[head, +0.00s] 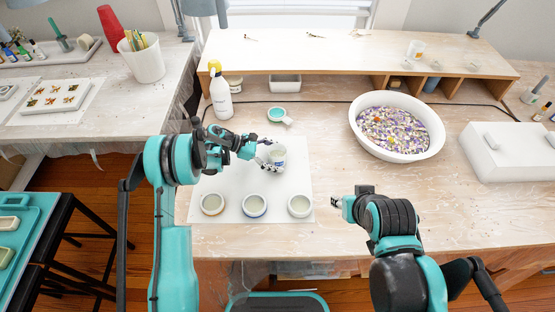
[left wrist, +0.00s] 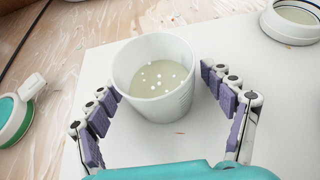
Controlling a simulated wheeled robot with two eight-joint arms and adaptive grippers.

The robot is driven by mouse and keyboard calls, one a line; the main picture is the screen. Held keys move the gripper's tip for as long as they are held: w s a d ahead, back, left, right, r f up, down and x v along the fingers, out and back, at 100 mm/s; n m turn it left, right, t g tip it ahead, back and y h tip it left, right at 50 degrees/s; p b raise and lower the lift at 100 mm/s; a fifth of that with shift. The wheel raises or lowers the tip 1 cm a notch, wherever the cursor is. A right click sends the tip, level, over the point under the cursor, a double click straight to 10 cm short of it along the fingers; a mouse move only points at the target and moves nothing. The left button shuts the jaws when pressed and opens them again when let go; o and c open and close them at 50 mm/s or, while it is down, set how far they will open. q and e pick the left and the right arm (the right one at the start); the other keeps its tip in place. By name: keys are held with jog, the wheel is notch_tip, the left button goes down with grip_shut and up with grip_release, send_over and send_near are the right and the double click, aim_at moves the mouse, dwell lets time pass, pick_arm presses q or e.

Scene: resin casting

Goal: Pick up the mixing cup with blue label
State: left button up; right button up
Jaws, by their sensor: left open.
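A white mixing cup (head: 278,153) stands on the white mat (head: 235,180), with a bluish marking on its side in the head view. My left gripper (head: 268,156) is open at this cup. In the left wrist view, the cup (left wrist: 155,75) stands between the spread, purple-padded fingers of the left gripper (left wrist: 165,105); it holds pale liquid with white specks. No label is readable there. Three more cups stand along the mat's front: a left one (head: 212,204), a middle one with a blue band (head: 254,206), and a right one (head: 300,206). My right gripper (head: 338,202) is right of the mat, apart from the cups.
A teal-topped scale-like item (head: 278,115) lies behind the cup. A white spray bottle (head: 220,95) stands at the back left of the mat. A large white basin (head: 397,153) of colourful bits is to the right. The table's front right is clear.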

pick_arm(q)
jog(key=c, duration=1.3)
jog(key=shift+r, duration=0.15)
